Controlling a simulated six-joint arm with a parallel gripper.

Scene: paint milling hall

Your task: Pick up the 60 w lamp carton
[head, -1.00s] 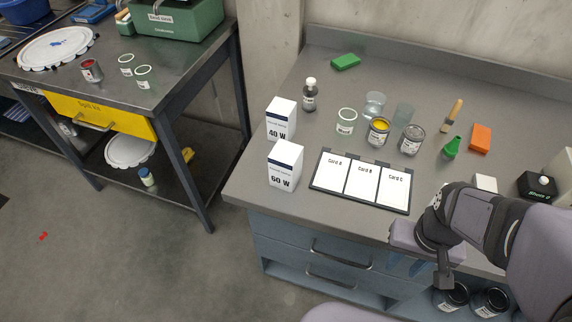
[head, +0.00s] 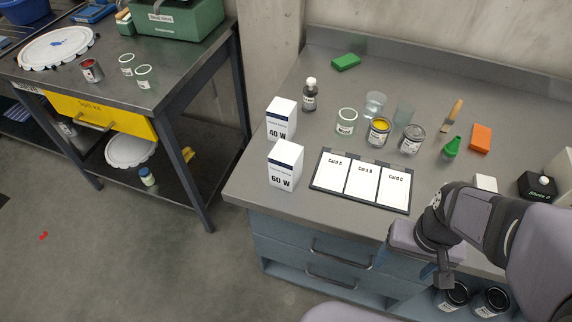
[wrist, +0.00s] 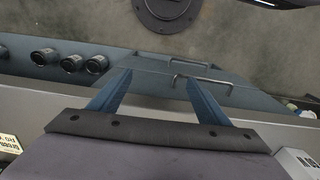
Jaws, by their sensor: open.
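The 60 W lamp carton (head: 285,166) is a white box with a dark blue band. It stands upright near the left front of the grey bench, in front of the similar 40 W carton (head: 281,119). My gripper (head: 440,272) is at the bench's front edge, to the right of the carton and well apart from it. In the wrist view my gripper (wrist: 158,92) shows two blue fingers spread apart with nothing between them.
A tray with three cards (head: 331,188) lies right of the 60 W carton. Behind it stand a yellow paint tin (head: 378,132), a grey tin (head: 412,139), glasses and a dark bottle (head: 310,95). Bare bench lies in front of the card tray. Drawer handles (wrist: 204,84) project below the bench top.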

